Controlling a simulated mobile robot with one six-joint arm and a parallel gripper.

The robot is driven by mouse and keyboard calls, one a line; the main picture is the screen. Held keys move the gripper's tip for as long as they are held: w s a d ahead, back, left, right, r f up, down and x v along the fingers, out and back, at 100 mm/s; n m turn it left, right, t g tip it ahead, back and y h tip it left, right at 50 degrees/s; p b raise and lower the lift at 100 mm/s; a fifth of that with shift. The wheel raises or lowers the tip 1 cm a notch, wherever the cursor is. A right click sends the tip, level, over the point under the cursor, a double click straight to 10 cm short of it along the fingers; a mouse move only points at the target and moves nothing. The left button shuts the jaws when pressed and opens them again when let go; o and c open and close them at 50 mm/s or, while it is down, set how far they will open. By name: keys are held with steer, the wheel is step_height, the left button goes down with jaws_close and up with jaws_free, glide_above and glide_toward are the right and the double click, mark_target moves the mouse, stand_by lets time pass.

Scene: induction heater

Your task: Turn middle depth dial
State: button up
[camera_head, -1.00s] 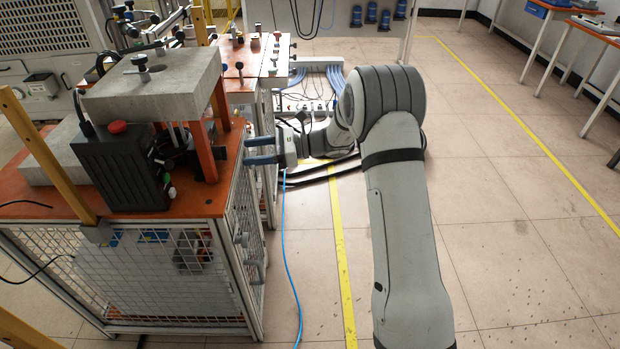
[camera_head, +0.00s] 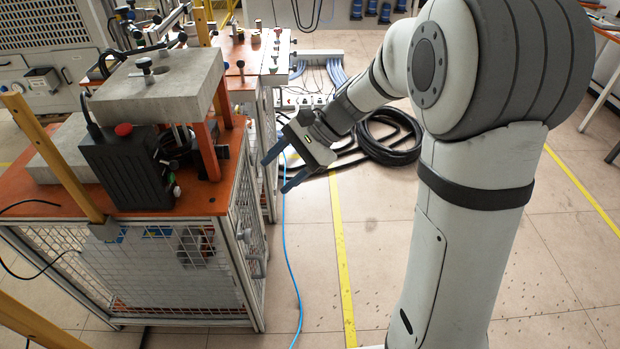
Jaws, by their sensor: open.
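The induction heater station (camera_head: 150,178) stands at the left, with a grey slab on orange posts above an orange tabletop. A dark box (camera_head: 127,172) with a red button on top sits at its front. I cannot make out the middle depth dial for sure; small dark fittings (camera_head: 172,180) show beside the box, partly in shadow. My gripper (camera_head: 274,176) is open and empty. It hangs to the right of the station, apart from it, with its two blue fingers pointing down and left.
The station's mesh cage (camera_head: 160,270) and its side handle (camera_head: 255,262) stand below and left of my gripper. A second orange table (camera_head: 240,55) stands behind. Black cable coils (camera_head: 390,150) and a blue cable (camera_head: 292,260) lie on the floor.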

steer(key=s+d+r+n+t+h+p, duration=0.1)
steer(key=s+d+r+n+h, duration=0.1)
steer(key=s+d, duration=0.3)
steer(key=shift+s+d+n+h, duration=0.15)
steer(key=shift+s+n+h, duration=0.45)
steer(key=shift+s+h, duration=0.15)
